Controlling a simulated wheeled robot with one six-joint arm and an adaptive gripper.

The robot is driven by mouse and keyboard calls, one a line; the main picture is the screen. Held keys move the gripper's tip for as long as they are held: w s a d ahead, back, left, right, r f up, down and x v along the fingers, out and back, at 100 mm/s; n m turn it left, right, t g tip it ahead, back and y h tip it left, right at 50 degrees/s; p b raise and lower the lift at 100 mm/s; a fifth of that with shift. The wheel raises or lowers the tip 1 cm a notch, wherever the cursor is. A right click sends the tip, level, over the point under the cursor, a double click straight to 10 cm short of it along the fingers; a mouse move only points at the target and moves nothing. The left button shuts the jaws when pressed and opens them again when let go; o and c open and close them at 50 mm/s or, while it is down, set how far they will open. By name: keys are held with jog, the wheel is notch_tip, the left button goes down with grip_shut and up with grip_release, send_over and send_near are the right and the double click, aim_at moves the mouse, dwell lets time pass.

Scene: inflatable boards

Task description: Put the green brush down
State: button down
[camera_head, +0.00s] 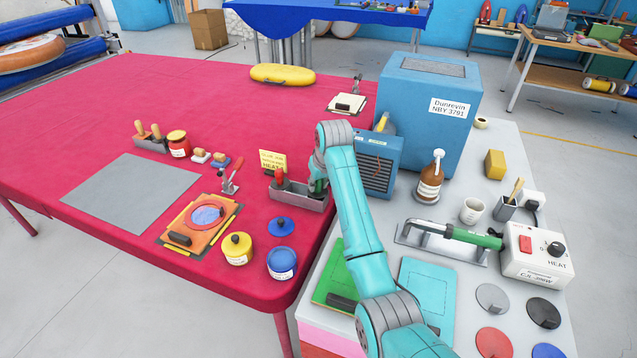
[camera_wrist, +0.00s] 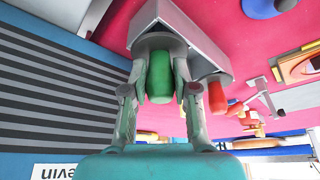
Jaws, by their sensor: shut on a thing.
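My gripper (camera_wrist: 158,90) is shut on the green handle of the green brush (camera_wrist: 159,77), one finger on each side. In the head view, my gripper (camera_head: 317,182) is at the right end of a grey metal tray (camera_head: 303,201) on the red table, and the green brush is mostly hidden there. The tray also shows in the wrist view (camera_wrist: 190,28). The brush's lower end is at the tray; I cannot tell whether it touches the floor of it. A red-handled brush (camera_head: 281,179) stands at the tray's left end, also visible in the wrist view (camera_wrist: 217,97).
A yellow sign (camera_head: 272,161) stands behind the tray. A blue louvred heater (camera_head: 380,165) is close on the right. A toggle clamp (camera_head: 230,184) and a blue lid (camera_head: 281,227) lie to the left and front. A grey mat (camera_head: 130,193) lies farther left.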

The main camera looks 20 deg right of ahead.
jog(key=shift+f, duration=0.45)
jog(key=c, duration=0.9)
grip_release()
jog(key=shift+r, duration=0.65)
jog(key=v, duration=1.1)
jog(key=shift+r, duration=0.4)
jog(key=shift+s, duration=0.15)
